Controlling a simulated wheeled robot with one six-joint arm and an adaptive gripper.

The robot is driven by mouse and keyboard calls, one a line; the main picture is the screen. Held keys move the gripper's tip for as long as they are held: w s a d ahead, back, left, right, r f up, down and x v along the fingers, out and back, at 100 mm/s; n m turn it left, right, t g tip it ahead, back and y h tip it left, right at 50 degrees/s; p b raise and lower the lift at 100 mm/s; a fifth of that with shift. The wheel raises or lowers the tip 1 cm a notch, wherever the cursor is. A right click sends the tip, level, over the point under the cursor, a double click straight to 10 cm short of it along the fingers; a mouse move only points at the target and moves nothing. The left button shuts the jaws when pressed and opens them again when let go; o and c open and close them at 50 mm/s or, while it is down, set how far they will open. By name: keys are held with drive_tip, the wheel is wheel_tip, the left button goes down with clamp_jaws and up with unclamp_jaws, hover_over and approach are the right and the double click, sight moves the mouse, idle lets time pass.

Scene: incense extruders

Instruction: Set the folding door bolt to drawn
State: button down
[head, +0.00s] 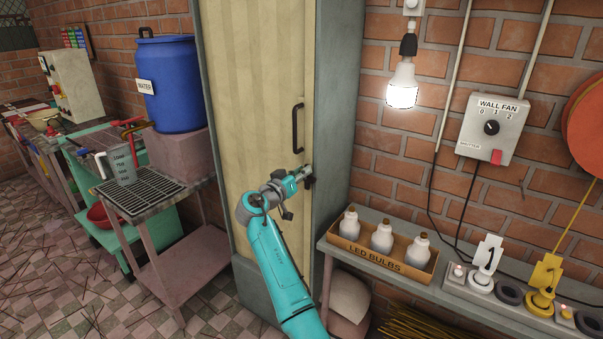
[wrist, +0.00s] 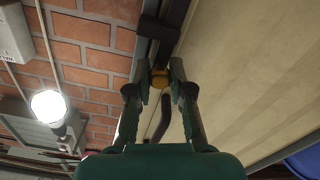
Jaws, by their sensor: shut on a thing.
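The beige folding door (head: 245,100) stands closed in its grey frame, with a dark vertical pull handle (head: 297,128) near its right edge. My gripper (head: 304,177) is at the door's right edge, just below that handle.
A bench on the right holds a box of LED bulbs (head: 374,253) and a power strip. A wall fan switch (head: 492,128) and a lit bulb (head: 403,88) are above it. On the left, a cart (head: 150,205) carries a jug (head: 121,165), near a blue water barrel (head: 172,85).

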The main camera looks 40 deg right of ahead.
sight(309, 158)
drive_tip(key=shift+r, duration=0.1)
drive_tip(key=shift+r, duration=1.45)
drive_tip(key=c, duration=1)
unclamp_jaws()
drive_tip(key=shift+d, duration=0.1)
drive_tip(key=v, duration=1.2)
